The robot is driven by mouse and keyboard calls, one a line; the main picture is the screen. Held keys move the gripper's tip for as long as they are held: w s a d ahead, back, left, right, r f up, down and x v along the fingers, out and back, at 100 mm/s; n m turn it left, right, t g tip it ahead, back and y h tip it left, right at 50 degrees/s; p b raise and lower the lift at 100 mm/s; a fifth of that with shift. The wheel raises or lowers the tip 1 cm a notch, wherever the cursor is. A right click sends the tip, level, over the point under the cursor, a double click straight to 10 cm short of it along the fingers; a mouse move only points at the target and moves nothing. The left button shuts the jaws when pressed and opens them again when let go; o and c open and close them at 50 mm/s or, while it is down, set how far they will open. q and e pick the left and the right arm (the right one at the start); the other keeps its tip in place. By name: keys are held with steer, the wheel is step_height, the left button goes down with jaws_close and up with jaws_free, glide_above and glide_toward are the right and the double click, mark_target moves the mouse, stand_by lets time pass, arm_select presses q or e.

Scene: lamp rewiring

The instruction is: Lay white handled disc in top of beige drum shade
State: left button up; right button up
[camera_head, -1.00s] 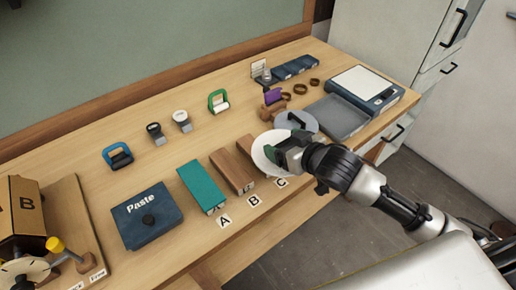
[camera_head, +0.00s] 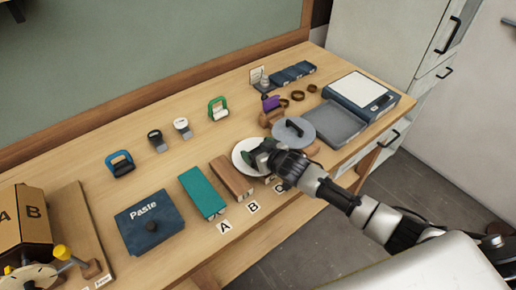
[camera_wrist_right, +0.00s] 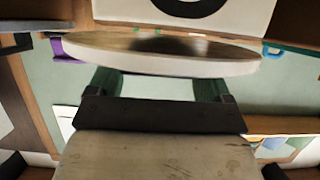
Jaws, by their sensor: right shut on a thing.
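My right gripper (camera_head: 262,154) is shut on the white disc (camera_head: 243,153), by its handle as far as I can tell. The disc is held roughly level over the bench, beyond the brown block (camera_head: 231,178) and left of a grey handled disc (camera_head: 301,128). The gripper hides the disc's handle and part of its top. In the right wrist view the white disc (camera_wrist_right: 160,64) shows edge-on beyond the fingers. I cannot make out a beige drum shade, nor what is under the disc. My left gripper is not in view.
A teal block (camera_head: 203,193) and a blue Paste case (camera_head: 148,223) lie to the left. A grey tray (camera_head: 335,122) and a white-topped scale (camera_head: 362,86) stand at the right. Several clamps stand along the back. A cardboard box (camera_head: 25,222) is at far left.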

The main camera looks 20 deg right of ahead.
steer(key=shift+f, duration=0.15)
steer(key=shift+f, duration=0.1)
steer(key=shift+f, duration=0.1)
steer(key=o, duration=0.9)
steer(key=shift+f, duration=0.1)
